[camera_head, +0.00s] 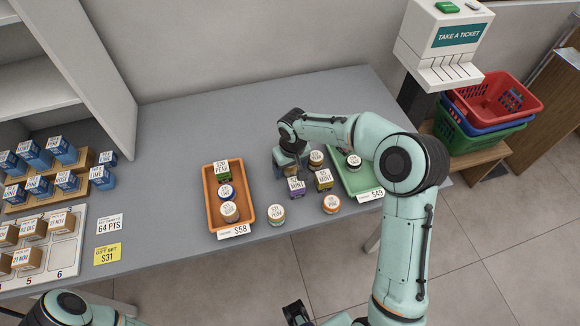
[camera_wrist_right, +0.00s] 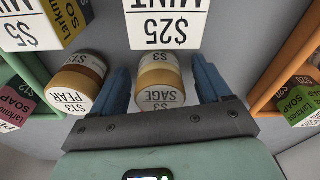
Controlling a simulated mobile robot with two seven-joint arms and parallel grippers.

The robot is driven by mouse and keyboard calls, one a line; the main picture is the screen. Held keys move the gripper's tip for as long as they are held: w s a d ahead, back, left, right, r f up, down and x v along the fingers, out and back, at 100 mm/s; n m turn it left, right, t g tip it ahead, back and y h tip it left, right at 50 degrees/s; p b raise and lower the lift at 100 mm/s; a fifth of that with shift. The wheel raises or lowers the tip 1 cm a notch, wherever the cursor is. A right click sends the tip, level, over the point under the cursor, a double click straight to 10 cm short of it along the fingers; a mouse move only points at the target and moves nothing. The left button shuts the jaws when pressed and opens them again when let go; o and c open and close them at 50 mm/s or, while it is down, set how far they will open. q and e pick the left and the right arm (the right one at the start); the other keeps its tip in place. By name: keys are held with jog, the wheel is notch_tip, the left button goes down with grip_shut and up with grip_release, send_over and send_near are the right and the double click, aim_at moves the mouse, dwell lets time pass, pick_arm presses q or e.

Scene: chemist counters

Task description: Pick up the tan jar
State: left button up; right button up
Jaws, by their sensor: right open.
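The tan jar (camera_wrist_right: 160,80), labelled SAGE, stands between the two fingers of my right gripper (camera_wrist_right: 162,92) in the right wrist view, with a gap visible on each side. The fingers are open and do not appear to touch it. In the head view, my right gripper (camera_head: 290,158) is over the counter between the two trays, and it hides the tan jar. What looks like my left gripper (camera_head: 297,313) is at the bottom edge of the head view, mostly cut off; its jaws cannot be made out.
A brown PEAR jar (camera_wrist_right: 78,82) stands close beside one finger. A purple MINT box (camera_head: 296,187) and a yellow box (camera_head: 323,179) stand just in front. The orange tray (camera_head: 209,190) is left, the green tray (camera_head: 366,184) right. Loose jars (camera_head: 276,215) stand near the front edge.

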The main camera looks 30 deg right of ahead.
jog(key=c, duration=1.2)
jog(key=shift+o, duration=0.2)
